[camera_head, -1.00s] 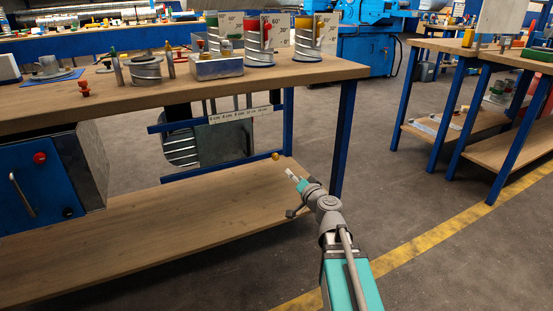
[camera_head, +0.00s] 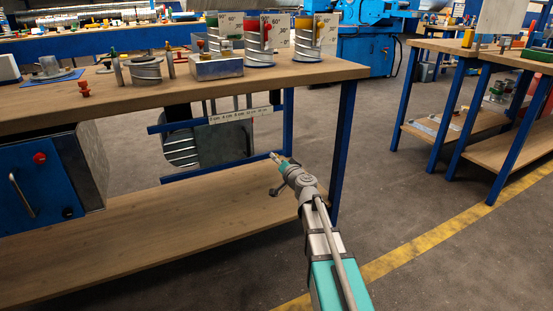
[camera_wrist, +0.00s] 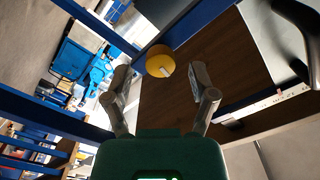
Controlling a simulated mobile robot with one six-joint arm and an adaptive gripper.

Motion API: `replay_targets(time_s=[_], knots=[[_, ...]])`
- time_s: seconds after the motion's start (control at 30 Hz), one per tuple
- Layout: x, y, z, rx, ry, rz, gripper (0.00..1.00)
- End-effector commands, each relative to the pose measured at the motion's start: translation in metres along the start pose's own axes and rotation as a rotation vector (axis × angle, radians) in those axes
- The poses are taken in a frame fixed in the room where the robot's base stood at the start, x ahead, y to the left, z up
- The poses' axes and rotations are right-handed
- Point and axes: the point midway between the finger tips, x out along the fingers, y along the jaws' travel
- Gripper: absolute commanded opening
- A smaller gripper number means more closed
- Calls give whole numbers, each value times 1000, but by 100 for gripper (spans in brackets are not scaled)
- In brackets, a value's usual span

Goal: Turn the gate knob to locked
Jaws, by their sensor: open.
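The round yellow gate knob (camera_wrist: 158,59) shows in the wrist view, with a small pale mark on its lower right edge. My gripper (camera_wrist: 159,77) is open. Its two fingers stand on either side of the knob in the picture, and the knob appears just beyond the fingertips. I cannot tell whether they touch it. In the head view my gripper (camera_head: 277,158) is at the right end of the bench, under the tabletop, and it hides the knob. The grey gate plate (camera_head: 226,143) hangs beside a labelled white strip (camera_head: 240,115).
The bench's lower wooden shelf (camera_head: 150,215) lies below, and a blue leg (camera_head: 343,140) stands right of my gripper. A blue cabinet (camera_head: 40,185) with a red knob is at the left. The floor to the right is clear as far as another bench (camera_head: 500,60).

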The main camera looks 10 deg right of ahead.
Motion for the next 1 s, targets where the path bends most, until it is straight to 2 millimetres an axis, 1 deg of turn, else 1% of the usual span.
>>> replay_targets(time_s=[0.03, 0.2, 0.57, 0.67, 0.8, 0.87, 0.9, 0.97, 1.0], knots=[[7, 0, 0, 0, 0, 0, 73], [16, 0, 0, 0, -1, -1, 73], [17, 0, 0, 0, -1, -1, 73], [17, 0, 0, 0, -1, -1, 57], [17, 0, 0, 0, 0, -1, 31], [17, 0, 0, 0, 0, -1, 20], [17, 0, 0, 0, 0, -1, 12], [17, 0, 0, 0, 0, 0, 1], [17, 0, 0, 0, 0, 0, 0]])
